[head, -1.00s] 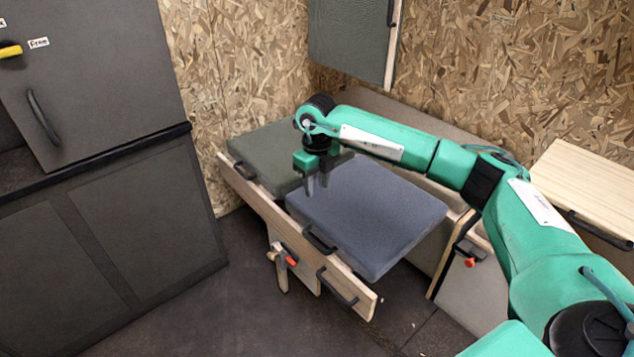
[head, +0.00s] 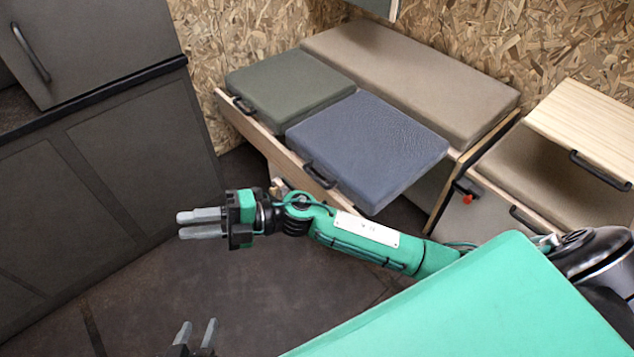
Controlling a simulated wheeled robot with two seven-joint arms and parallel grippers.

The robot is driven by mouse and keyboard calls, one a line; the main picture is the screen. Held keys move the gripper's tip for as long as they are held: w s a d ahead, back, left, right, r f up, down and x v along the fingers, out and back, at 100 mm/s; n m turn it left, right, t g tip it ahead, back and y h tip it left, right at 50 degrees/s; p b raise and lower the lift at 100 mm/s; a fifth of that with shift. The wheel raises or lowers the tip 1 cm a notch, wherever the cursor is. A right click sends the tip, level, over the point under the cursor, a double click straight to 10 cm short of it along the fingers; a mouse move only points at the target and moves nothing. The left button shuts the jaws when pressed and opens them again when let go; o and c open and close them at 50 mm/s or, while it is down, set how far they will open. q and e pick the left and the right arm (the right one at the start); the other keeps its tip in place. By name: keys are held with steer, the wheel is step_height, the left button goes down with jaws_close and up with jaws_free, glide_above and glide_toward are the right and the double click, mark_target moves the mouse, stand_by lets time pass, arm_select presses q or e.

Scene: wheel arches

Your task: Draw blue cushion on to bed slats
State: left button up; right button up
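The blue cushion (head: 365,145) lies flat beside the green cushion (head: 288,85) and in front of the long beige cushion (head: 410,75). A black handle (head: 319,176) shows at its front left edge. Bed slats are hidden under the cushions. My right gripper (head: 190,223) is open and empty, in front of the bed and apart from the blue cushion, fingers pointing left. My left gripper (head: 197,330) is open at the bottom edge, with only its fingertips and a little of its body showing.
A dark cabinet (head: 120,175) stands on the left. On the right are a beige seat cushion (head: 555,170) and a raised wooden panel (head: 590,120) with a black handle. A red knob (head: 467,199) sits near the bed's right end. Dark floor lies free between cabinet and bed.

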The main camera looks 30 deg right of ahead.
steer(key=d+f+m+t+h, duration=0.1)
steer(key=d+m+t+h, duration=0.25)
steer(key=m, duration=0.35)
steer(key=s+d+f+m+t+h, duration=0.1)
steer(key=d+m+t+h, duration=0.15)
steer(key=m+t, duration=0.35)
steer(key=d+f+m+t+h, duration=0.1)
steer(key=d+m+t+h, duration=0.2)
steer(key=m, duration=0.5)
steer(key=s+d+f+m+g+h, duration=0.2)
steer(key=s+f+m+h, duration=0.1)
steer(key=s+f, duration=0.3)
steer(key=s+d+f+m+g+h, duration=0.2)
steer(key=s+f+m+g+h, duration=0.1)
steer(key=s+f+m, duration=0.2)
steer(key=shift+s+d+f, duration=0.35)
steer(key=shift+s, duration=0.2)
steer(key=shift+d, duration=0.1)
